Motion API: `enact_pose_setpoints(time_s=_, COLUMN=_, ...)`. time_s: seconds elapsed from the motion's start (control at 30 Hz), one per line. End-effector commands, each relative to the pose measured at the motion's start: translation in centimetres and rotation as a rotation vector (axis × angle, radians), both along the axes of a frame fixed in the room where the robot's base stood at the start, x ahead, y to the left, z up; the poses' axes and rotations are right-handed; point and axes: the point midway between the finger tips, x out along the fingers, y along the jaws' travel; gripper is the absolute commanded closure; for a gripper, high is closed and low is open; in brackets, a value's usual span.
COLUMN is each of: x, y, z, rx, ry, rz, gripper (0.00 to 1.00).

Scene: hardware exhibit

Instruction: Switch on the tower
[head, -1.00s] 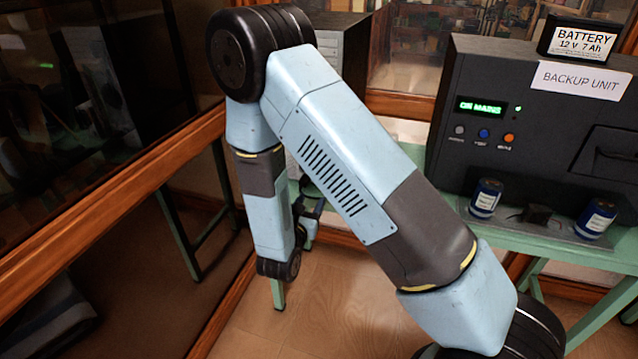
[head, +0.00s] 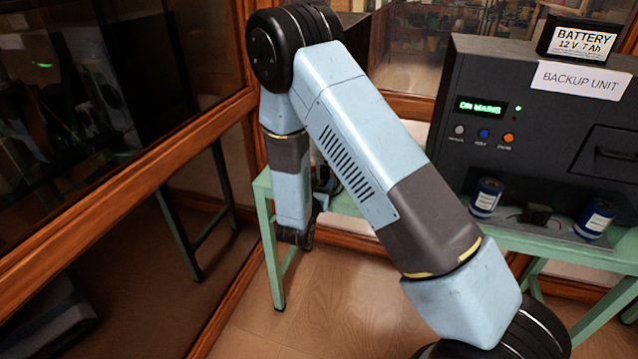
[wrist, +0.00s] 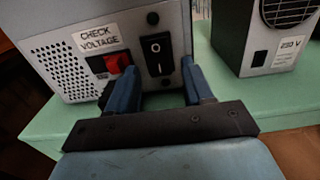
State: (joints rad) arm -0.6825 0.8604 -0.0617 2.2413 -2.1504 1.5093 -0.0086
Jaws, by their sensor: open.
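In the wrist view, the grey metal panel of a case, which I take for the tower (wrist: 55,50), faces me. It has a black rocker switch (wrist: 157,55) with white marks; I cannot tell which side is pressed. Left of the switch are a red slider (wrist: 117,62) and a "CHECK VOLTAGE" label (wrist: 96,38). My gripper (wrist: 158,80) is open and empty, its blue fingers on either side below the switch. Whether they touch the panel is unclear. In the head view my arm hides most of that area.
A backup unit (head: 540,110) reading "ON MAINS" stands on the green table (head: 510,238), with a battery (head: 582,40) on top and two blue cans (head: 486,198) before it. In the wrist view a "230 V" box (wrist: 262,45) stands to the right. A wood-framed glass wall is left.

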Motion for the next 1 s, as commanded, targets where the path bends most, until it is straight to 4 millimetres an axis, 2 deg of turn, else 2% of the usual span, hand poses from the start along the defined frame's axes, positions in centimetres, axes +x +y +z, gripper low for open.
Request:
enact_pose_setpoints(time_s=0.07, x=-0.02, y=0.01, z=-0.01, rx=0.000, ry=0.000, rz=0.000, gripper=0.51)
enact_pose_setpoints(time_s=0.57, x=-0.03, y=0.06, z=0.00, rx=0.000, ry=0.000, rz=0.001, gripper=0.99)
enact_pose_setpoints(time_s=1.0, x=0.10, y=0.15, z=-0.39, rx=-0.030, ry=-0.080, rz=0.004, gripper=1.00)
